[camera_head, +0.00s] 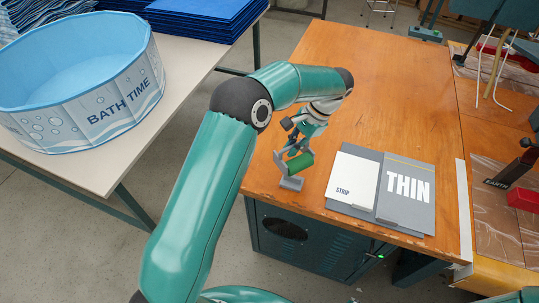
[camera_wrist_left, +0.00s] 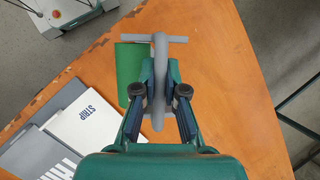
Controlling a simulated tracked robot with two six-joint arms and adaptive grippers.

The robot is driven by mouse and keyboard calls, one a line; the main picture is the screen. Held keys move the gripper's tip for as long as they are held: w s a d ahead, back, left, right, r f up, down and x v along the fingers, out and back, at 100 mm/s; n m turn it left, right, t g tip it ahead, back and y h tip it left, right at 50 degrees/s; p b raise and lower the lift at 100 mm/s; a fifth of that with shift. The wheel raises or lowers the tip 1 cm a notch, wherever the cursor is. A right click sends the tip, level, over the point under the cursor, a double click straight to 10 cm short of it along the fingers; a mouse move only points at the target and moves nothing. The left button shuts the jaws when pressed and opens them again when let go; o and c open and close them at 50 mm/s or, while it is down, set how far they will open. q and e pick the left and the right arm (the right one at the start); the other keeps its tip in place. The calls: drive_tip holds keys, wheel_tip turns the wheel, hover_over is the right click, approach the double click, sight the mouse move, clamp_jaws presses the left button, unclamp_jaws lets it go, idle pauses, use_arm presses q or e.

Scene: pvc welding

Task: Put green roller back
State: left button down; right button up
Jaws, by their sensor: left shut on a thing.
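The green roller (camera_head: 300,162) is at the left edge of the orange wooden table, with a grey bracket-like piece (camera_head: 290,183) beside and below it. In the left wrist view the green roller (camera_wrist_left: 130,75) lies left of the fingers, and a grey curved bar (camera_wrist_left: 160,60) runs between them. My left gripper (camera_head: 300,140) is above the table edge, pointing down. It also shows in the left wrist view (camera_wrist_left: 160,92), its fingers closed around the grey bar beside the roller. Whether the roller touches the table is unclear. My right gripper is not in view.
A grey board (camera_head: 408,190) marked STRIP and THIN lies right of the roller. A green cabinet (camera_head: 300,245) stands under the wooden table (camera_head: 390,90). A blue pool (camera_head: 80,80) sits on a white table at left. The wooden table's middle is clear.

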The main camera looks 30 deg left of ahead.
use_arm(q)
drive_tip(key=w+a+r+m+t+y+b, duration=0.25)
drive_tip(key=w+a+r+m+t, duration=0.2)
drive_tip(key=a+r+m, duration=0.75)
drive_tip(key=shift+w+a+f+n+h, duration=0.15)
drive_tip(key=shift+f+n, duration=0.2)
drive_tip(key=shift+f, duration=3.05)
drive_tip(key=shift+w+a+f+n+h, duration=0.15)
drive_tip(key=shift+f+n, duration=0.15)
drive_tip(key=shift+f, duration=3.15)
drive_tip(key=shift+a+f+n+h, duration=0.15)
drive_tip(key=shift+f+n, duration=0.2)
drive_tip(key=shift+f, duration=3.05)
drive_tip(key=c, duration=1.2)
unclamp_jaws()
drive_tip(key=shift+c, duration=0.2)
drive_tip(key=shift+d, duration=0.1)
drive_tip(key=shift+r, duration=0.1)
drive_tip(key=b+v, duration=0.1)
drive_tip(key=v, duration=1.1)
